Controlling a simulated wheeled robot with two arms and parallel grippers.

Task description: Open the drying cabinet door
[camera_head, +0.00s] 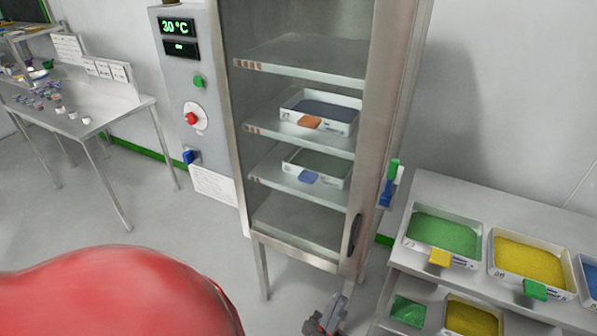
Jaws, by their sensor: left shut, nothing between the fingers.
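The drying cabinet (396,120) stands upright in the middle, a tall metal box on legs. Its glazed door (366,170) covers the front and looks closed. A dark vertical handle (354,236) sits low on the door's right-hand frame. Through the glass I see shelves with two white trays, one of dark material (325,110) and one of green (318,163). My left gripper (337,301) is at the bottom edge, below the handle and apart from it in the picture. It is shut and empty. My right gripper is not in view.
A control panel (180,75) reading 30 °C adjoins the cabinet's left side. At right, a rack (455,188) holds trays of green (440,232) and yellow (528,262) granules. A metal table (95,105) with small items stands far left. The floor between is clear.

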